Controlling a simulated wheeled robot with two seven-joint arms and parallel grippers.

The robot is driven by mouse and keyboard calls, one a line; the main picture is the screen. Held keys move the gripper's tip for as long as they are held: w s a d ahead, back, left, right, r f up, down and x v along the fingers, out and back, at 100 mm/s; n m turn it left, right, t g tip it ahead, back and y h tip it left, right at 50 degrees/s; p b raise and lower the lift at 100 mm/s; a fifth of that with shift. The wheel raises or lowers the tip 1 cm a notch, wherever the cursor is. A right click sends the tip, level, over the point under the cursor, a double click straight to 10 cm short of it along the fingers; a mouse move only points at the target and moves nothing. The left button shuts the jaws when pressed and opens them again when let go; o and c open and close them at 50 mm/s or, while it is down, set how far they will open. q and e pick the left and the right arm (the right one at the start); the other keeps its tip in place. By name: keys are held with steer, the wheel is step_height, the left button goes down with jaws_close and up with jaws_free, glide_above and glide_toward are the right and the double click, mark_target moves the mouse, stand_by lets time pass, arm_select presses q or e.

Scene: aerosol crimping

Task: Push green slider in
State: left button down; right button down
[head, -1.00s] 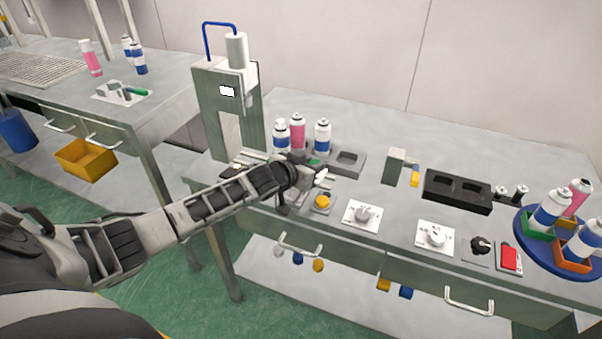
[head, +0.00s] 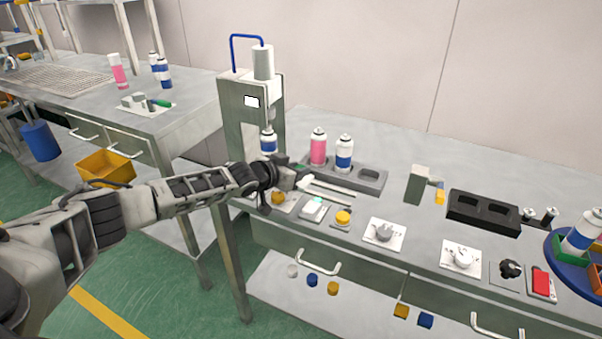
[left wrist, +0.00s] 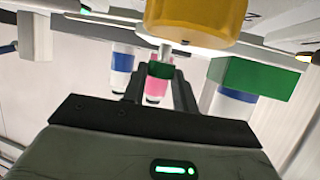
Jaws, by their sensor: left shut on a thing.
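The green slider shows in the left wrist view as a green block (left wrist: 255,77) with a can on it, and a small green knob (left wrist: 160,70) on a thin stem. My left gripper (left wrist: 158,88) is shut on this knob. In the head view my left gripper (head: 300,180) is low at the front of the press (head: 241,110); it hides the knob. A bit of green (head: 281,160) shows behind it. A blue and white can (head: 268,141) stands upright under the press head, its base hidden by my arm. My right gripper is not in view.
A grey rack (head: 370,178) holds a pink can (head: 318,147) and a blue can (head: 344,153), close behind the gripper. A yellow button (head: 343,217) and dials (head: 384,232) line the front edge. A black block (head: 483,208) stands farther right.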

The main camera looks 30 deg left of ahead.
arm_select(q)
steer(key=shift+a+f, duration=0.1)
steer(key=shift+a, duration=0.25)
steer(key=c, duration=1.1)
jaws_free()
steer(key=shift+s, duration=0.1)
steer(key=shift+s, duration=0.25)
steer(key=p+v, duration=0.1)
steer(key=v, duration=1.4)
steer(key=shift+r, duration=0.3)
steer(key=shift+s+d+f, duration=0.1)
steer(key=shift+s, duration=0.05)
